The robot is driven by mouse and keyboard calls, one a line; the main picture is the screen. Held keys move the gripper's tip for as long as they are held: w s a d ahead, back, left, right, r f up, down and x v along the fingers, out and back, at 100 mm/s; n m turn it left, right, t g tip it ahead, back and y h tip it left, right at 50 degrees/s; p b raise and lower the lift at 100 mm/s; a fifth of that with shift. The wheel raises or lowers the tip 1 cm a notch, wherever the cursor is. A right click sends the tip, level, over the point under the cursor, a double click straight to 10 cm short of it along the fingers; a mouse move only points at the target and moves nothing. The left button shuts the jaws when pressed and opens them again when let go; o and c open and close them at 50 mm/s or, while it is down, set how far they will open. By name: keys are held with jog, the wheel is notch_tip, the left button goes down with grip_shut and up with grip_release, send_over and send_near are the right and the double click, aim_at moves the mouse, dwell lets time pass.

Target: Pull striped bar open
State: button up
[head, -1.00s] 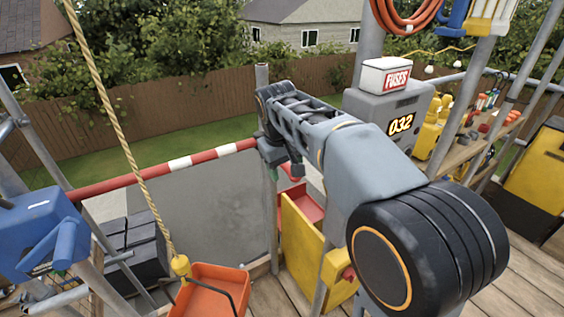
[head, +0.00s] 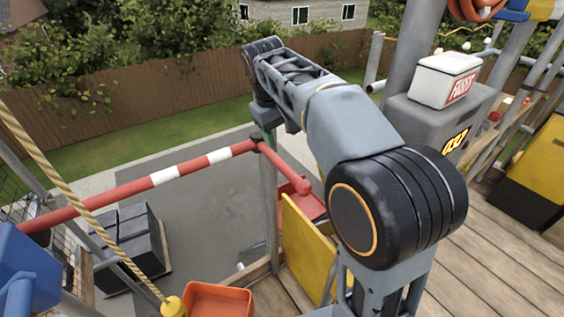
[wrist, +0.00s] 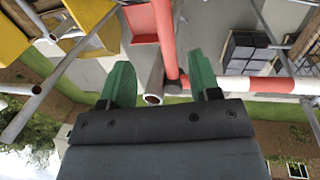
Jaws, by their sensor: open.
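The red and white striped bar (head: 165,176) runs from the left edge up to a grey post (head: 269,205) in the head view. A short plain red arm (head: 285,168) bends off at the post toward me. In the wrist view the striped part (wrist: 260,84) extends to the right, and the red arm (wrist: 164,35) runs up the picture. My gripper (wrist: 162,78) is open, with green fingers on either side of the corner where the two meet. I cannot tell whether either finger touches it. In the head view my arm mostly hides the gripper.
A yellow panel (head: 305,245) and a red tray (head: 308,203) stand just right of the post. An orange bucket (head: 222,300) and a rope (head: 85,210) are at the front left. A grey FUSES box stand (head: 435,115) is at right.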

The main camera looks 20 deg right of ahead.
aim_at(287, 168)
jog(key=f, duration=0.4)
jog(key=d+f+b, duration=0.1)
jog(key=f, duration=0.3)
jog(key=d+f, duration=0.1)
jog(key=f, duration=0.3)
jog(key=shift+w+f, duration=0.3)
jog(key=shift+f, duration=0.05)
grip_shut()
